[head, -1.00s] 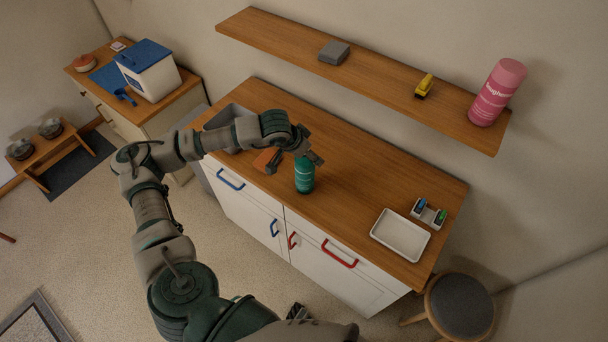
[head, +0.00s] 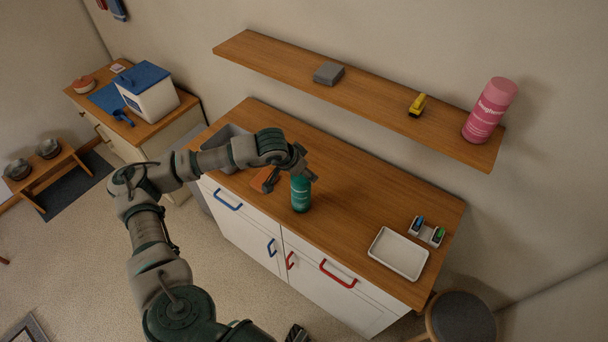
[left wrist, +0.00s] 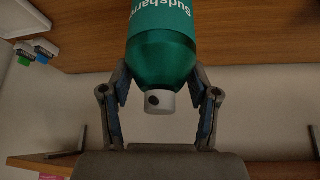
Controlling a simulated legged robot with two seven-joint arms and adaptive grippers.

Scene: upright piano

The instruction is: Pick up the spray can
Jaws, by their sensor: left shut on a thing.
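The spray can (head: 300,195) is green with a pale nozzle and stands upright on the wooden counter, close to its front edge. It also shows large in the left wrist view (left wrist: 162,45), where its nozzle points down in the picture. My left gripper (head: 301,172) is at the top of the can, shut on its tapered shoulder. In the left wrist view the two fingers (left wrist: 160,85) lie on either side of the shoulder. The can's base appears to rest on the counter; no gap shows.
A white tray (head: 399,254) and a small holder (head: 426,232) lie to the right on the counter (head: 350,200). An orange item (head: 265,179) and a grey bin (head: 224,145) are to the left. Above, a shelf (head: 370,103) carries a pink can (head: 489,111), a yellow item and a grey block.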

